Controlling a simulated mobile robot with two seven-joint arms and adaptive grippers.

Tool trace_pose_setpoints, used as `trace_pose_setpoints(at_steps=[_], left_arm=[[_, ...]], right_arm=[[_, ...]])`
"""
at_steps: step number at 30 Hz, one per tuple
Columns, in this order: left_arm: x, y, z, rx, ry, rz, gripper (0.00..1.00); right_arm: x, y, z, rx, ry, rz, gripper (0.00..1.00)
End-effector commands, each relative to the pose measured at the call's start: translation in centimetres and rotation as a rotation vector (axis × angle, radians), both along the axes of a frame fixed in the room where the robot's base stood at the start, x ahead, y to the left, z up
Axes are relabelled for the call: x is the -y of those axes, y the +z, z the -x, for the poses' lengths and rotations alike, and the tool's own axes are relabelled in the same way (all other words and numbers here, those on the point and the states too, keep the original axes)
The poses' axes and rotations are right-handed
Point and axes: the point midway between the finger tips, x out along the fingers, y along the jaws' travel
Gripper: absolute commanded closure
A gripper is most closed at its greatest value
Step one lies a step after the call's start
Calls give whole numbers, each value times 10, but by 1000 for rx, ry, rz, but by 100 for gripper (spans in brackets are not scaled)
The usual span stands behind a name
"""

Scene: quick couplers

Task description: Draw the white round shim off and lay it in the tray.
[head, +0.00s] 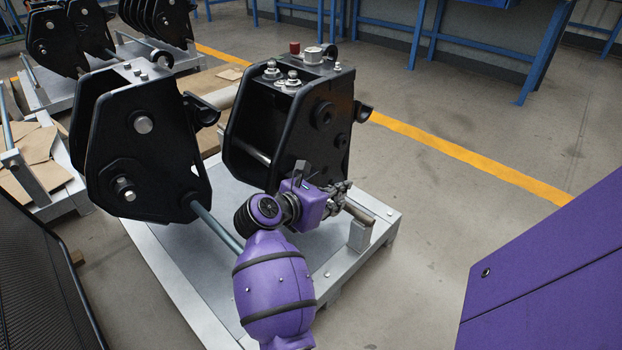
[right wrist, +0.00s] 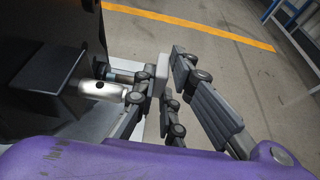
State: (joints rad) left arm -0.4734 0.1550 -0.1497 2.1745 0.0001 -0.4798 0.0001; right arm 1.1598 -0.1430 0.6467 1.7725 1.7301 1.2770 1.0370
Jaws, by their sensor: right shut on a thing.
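My right gripper (head: 338,196) is at the near right lower side of the right-hand black coupler (head: 318,115), by the end of a metal bar (head: 357,213). In the right wrist view my right gripper (right wrist: 168,72) has its fingers closed in around a pale, flat-sided piece (right wrist: 158,74). I see that piece edge-on, so I cannot tell for sure that it is the white round shim. A silver pin (right wrist: 100,87) with a small hole lies left of the fingers. I cannot make out a tray for certain. My left gripper is not in view.
A second black coupler (head: 145,135) stands to the left on the same grey metal stand (head: 165,255). A grey post (head: 360,236) rises at the stand's right edge. A red piece (head: 294,47) and a pale round piece (head: 313,55) sit on top of the right coupler.

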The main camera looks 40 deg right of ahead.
Motion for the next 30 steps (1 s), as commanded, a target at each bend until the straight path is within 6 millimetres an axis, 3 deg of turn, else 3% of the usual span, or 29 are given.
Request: trace_pose_setpoints(at_steps=[8,22,30], left_arm=[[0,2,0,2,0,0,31],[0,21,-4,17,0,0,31],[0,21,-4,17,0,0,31]], right_arm=[[0,0,4,0,-1,0,100],[3,1,38,0,0,0,100],[3,0,40,0,0,0,100]])
